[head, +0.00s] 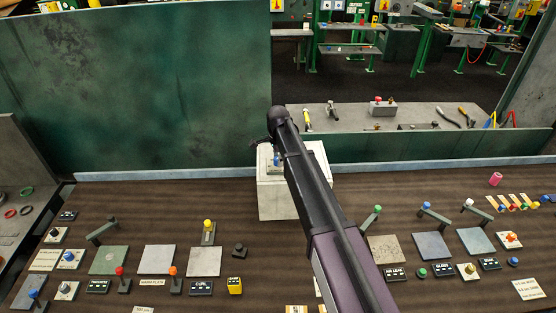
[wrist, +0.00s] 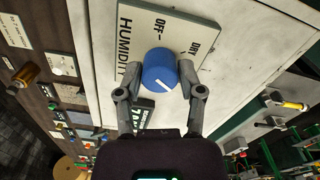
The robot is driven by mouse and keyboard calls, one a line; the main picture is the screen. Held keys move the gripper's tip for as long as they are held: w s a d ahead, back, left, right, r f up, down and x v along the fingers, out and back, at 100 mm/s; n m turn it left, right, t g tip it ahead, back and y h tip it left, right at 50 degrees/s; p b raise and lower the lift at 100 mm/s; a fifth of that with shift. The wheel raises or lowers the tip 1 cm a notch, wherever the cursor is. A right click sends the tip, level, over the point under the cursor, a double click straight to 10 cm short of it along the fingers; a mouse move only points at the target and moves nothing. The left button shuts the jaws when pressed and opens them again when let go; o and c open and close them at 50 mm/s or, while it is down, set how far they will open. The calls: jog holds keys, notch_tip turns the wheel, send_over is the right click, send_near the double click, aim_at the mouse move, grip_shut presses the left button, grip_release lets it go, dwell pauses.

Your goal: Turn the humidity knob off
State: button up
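The humidity knob is a round blue knob (wrist: 160,69) with a white line on its face, in the middle of the wrist view. It sits on a pale plate (wrist: 128,14) lettered HUMIDITY, OFF and DRY. In the head view the blue knob (head: 277,160) shows on top of a white box (head: 278,199), partly hidden by my arm.
The brown striped bench (head: 120,215) carries several small levers, buttons and labelled plates on both sides of the white box. A green panel (head: 130,85) stands behind on the left. A grey shelf (head: 345,117) with loose tools lies behind on the right.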

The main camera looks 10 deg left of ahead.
grip_shut()
jog(key=shift+n, duration=0.5)
jog(key=n, duration=0.5)
jog(key=shift+n, duration=0.3)
jog(key=n, duration=0.7)
jog(key=shift+a, duration=0.1)
jog(key=n, duration=0.3)
jog(key=shift+n, duration=0.4)
jog(key=n, duration=0.3)
jog(key=shift+a+n, duration=0.1)
jog(key=shift+n, duration=0.2)
jog(key=n, duration=0.6)
jog(key=shift+s+n, duration=0.1)
jog(key=shift+n, duration=0.3)
